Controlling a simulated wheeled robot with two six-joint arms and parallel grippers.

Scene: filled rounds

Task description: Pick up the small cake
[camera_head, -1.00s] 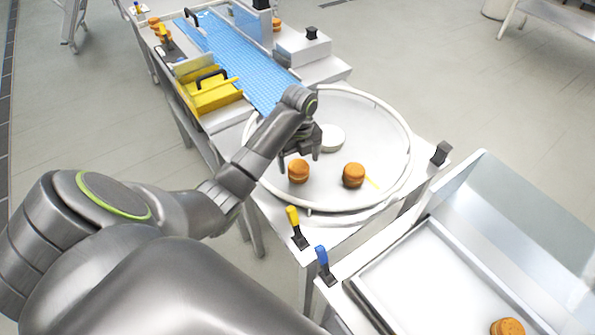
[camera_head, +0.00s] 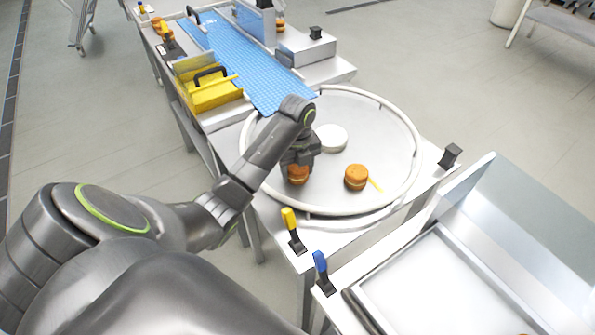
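Two small round orange-brown cakes are on the round white turntable (camera_head: 392,133). The left cake (camera_head: 298,176) is directly below my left gripper (camera_head: 298,166), which covers its top. I cannot tell whether the fingers touch it or are closed around it. The other cake (camera_head: 356,177) stands free to the right, apart from the gripper. My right gripper is not in view.
A white round hub (camera_head: 331,138) is behind the gripper, and a raised rim rings the turntable. A blue conveyor (camera_head: 240,62) leads in from the back. A metal tray (camera_head: 440,285) lies at lower right. Yellow (camera_head: 289,219) and blue (camera_head: 320,262) levers stand in front.

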